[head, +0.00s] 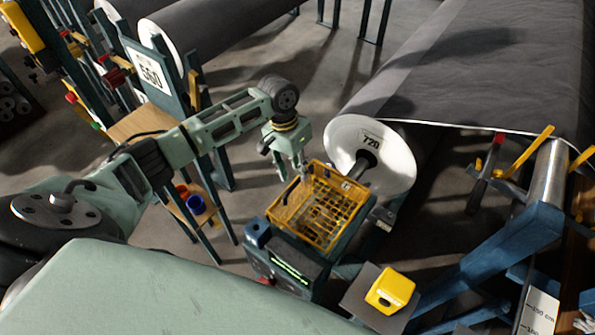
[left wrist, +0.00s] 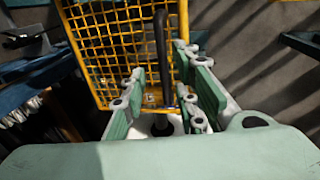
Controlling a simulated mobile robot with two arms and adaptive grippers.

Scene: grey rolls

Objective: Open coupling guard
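The coupling guard (head: 318,212) is a yellow mesh cover on a dark blue machine housing, beside the white end of the roll marked 720. It looks closed over the housing. In the left wrist view its yellow mesh (left wrist: 108,45) fills the upper middle. A dark upright handle bar (left wrist: 160,45) stands in front of the mesh. My right gripper is in neither view.
The large grey roll (head: 375,150) lies just behind and right of the guard. A yellow box (head: 390,291) sits on a grey plate at the front right. A wooden shelf with blue and red cups (head: 195,204) stands left of the guard.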

